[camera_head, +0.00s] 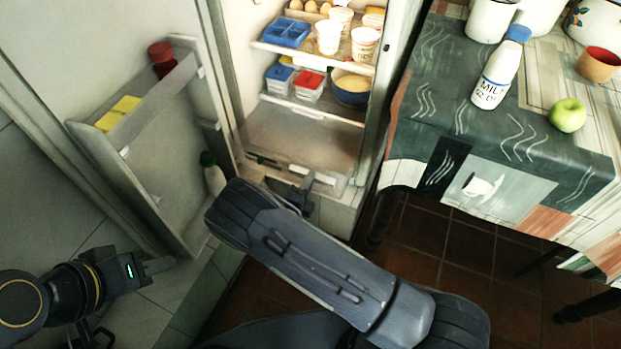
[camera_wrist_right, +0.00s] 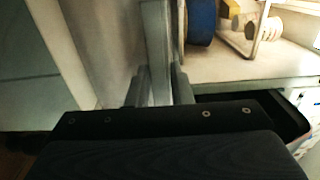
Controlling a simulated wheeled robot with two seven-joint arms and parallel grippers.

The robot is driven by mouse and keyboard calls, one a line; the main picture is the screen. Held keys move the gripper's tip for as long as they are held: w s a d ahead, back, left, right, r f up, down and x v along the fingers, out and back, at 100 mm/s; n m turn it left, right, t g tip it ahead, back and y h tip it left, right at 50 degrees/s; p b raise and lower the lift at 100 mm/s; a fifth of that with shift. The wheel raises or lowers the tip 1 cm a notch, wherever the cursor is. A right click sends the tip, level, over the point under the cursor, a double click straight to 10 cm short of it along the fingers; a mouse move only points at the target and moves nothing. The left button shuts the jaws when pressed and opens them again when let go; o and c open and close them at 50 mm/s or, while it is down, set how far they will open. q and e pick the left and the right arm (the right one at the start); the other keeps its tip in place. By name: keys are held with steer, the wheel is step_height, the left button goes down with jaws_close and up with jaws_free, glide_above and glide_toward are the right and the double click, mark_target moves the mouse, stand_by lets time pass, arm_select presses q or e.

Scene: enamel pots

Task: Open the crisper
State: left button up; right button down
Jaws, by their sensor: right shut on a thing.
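The crisper (camera_head: 332,181) is the clear-fronted drawer at the bottom of the open fridge, under the lowest shelf. My right gripper (camera_head: 303,187) is at its front, and my forearm hides part of it from below. In the right wrist view my right gripper's fingers (camera_wrist_right: 158,88) close around a pale grey upright edge, which appears to be the crisper's front or handle. The crisper looks about level with the fridge front; any gap is hard to see. My left gripper (camera_head: 158,266) is low at the left, away from the crisper, beside the open door. Its jaw opening is not clear.
The fridge door (camera_head: 150,120) stands open at the left, with a red-lidded jar (camera_head: 162,58) and yellow packs (camera_head: 119,113) in its racks. Shelves above hold cups, tubs and a blue bowl (camera_head: 350,88). A table (camera_head: 430,110) with a milk bottle (camera_head: 496,75) stands close at the right.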

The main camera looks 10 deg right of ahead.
steer(key=shift+s+f, duration=0.15)
steer(key=shift+f, duration=0.2)
steer(key=c, duration=1.4)
jaws_free()
steer(key=shift+c, duration=0.2)
steer(key=shift+o, duration=0.4)
steer(key=shift+r, duration=0.1)
steer(key=shift+r, duration=0.1)
steer(key=p+v, duration=0.1)
steer(key=v, duration=0.6)
steer(key=shift+s+a+p, duration=0.2)
steer(key=shift+s+p, duration=0.05)
steer(key=shift+p, duration=0.05)
